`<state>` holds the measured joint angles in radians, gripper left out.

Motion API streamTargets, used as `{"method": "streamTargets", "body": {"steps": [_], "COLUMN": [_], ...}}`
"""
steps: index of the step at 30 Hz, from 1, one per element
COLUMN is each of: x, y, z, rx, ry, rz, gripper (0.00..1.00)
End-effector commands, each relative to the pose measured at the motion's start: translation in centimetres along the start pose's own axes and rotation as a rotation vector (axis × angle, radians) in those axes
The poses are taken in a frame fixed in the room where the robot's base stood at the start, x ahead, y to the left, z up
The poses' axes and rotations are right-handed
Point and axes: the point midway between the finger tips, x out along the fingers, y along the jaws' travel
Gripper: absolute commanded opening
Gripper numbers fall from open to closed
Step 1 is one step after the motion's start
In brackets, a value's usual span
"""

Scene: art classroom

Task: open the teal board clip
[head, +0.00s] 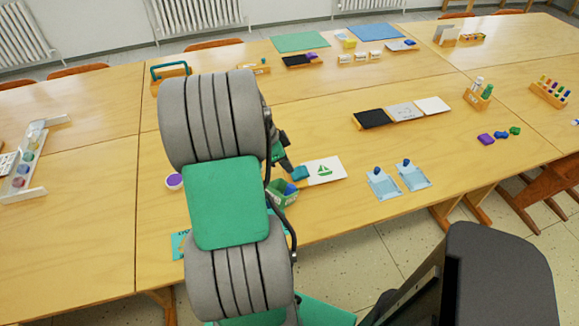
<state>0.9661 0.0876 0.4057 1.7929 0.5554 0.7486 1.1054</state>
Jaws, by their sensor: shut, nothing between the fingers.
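My gripper (287,166) shows only partly, as dark fingers beyond my own arm, above the table. It looks shut, with nothing seen between the fingers. A small teal piece (300,173) lies at the left edge of a white card with a green sailboat (324,170), just right of and below my fingertips. Farther back at left, a teal bar (169,67) arches over a wooden holder. I cannot tell for sure which of these is the teal board clip, or whether it is open. My arm hides much of the table's middle.
A green box (284,192) with a blue item stands beside the card. A purple-topped pot (174,181) sits left of my arm.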

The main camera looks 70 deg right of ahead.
Motion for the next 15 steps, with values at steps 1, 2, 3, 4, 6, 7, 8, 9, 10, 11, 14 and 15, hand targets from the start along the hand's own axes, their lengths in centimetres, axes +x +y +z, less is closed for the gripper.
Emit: {"method": "streamTargets", "body": {"steps": [1, 2, 3, 4, 6, 7, 8, 9, 10, 11, 14, 15], "x": [-1.7, -2.2, -3.1, -3.9, -5.5, -6.2, -6.9, -7.7, -8.3, -8.8, -9.9, -10.1], "y": [-0.1, -0.1, -0.1, -0.2, -0.1, -0.1, -0.1, -0.1, -0.1, -0.1, 0.0, 0.0], "z": [-0.1, 0.2, 0.5, 0.6, 1.0, 1.1, 1.3, 1.4, 1.6, 1.6, 1.8, 1.9], "rx": [-0.003, -0.003, -0.003, -0.003, -0.003, -0.002, -0.003, -0.002, -0.003, -0.003, -0.002, -0.002], "ry": [0.000, 0.000, 0.000, 0.000, -0.001, 0.000, -0.001, 0.000, -0.002, -0.001, 0.000, 0.000], "rz": [-0.005, -0.006, -0.007, -0.007, -0.005, -0.006, -0.005, -0.005, -0.005, -0.004, -0.002, -0.002], "gripper": [0.00, 0.00, 0.00, 0.00, 0.00, 0.00, 0.00, 0.00, 0.00, 0.00, 0.00, 0.00]}}
